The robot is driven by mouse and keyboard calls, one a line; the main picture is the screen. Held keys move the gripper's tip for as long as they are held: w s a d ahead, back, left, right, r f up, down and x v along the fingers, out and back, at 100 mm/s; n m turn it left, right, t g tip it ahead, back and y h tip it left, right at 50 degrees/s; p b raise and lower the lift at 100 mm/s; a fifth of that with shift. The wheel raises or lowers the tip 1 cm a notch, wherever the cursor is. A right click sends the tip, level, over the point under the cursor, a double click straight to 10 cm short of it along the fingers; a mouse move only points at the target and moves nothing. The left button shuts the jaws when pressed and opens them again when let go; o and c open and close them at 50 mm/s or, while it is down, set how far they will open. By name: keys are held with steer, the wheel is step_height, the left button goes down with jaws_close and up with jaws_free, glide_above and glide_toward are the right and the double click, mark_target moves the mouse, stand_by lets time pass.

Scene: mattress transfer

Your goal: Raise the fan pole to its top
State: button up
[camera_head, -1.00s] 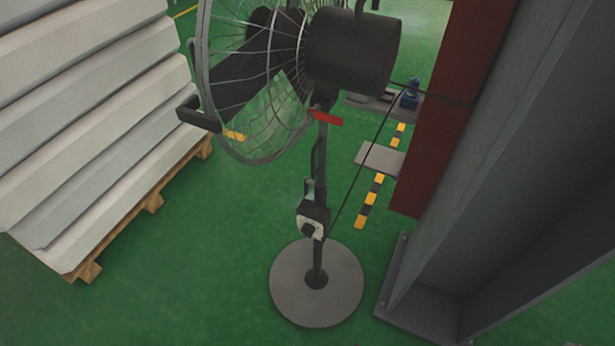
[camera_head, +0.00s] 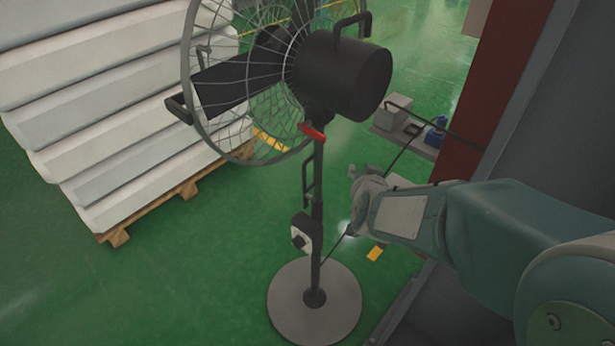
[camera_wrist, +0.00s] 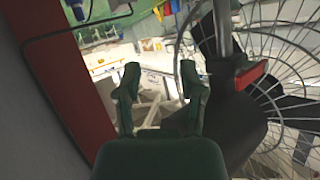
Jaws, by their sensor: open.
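The fan stands upright on a round grey base (camera_head: 314,302). Its thin dark pole (camera_head: 317,205) rises to a black motor housing (camera_head: 342,75) and a wire cage (camera_head: 250,80). A small red piece (camera_head: 312,131) sits at the top of the pole, and a control box with a white face (camera_head: 303,232) is lower down. My gripper (camera_head: 358,200) is right of the pole, between the red piece and the box in height, and appears apart from it. In the wrist view my gripper (camera_wrist: 161,84) has its fingers spread and nothing between them; the fan cage (camera_wrist: 270,70) shows at right.
A pallet of pale stacked panels (camera_head: 110,110) stands at left. A dark red post (camera_head: 475,100) and grey steel column (camera_head: 535,110) are at right, close to my arm. A black cable (camera_head: 440,127) runs from the column toward the fan. The green floor at left front is clear.

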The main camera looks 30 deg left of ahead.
steer(key=s+a+f+t, duration=0.1)
steer(key=a+f+t, duration=0.1)
steer(key=a+f, duration=0.6)
steer(key=n+t, duration=0.1)
steer(key=t, duration=0.2)
glide_toward(304, 179)
steer(key=x, duration=1)
steer(key=shift+w+a+f, duration=0.15)
steer(key=shift+w, duration=0.2)
jaws_close()
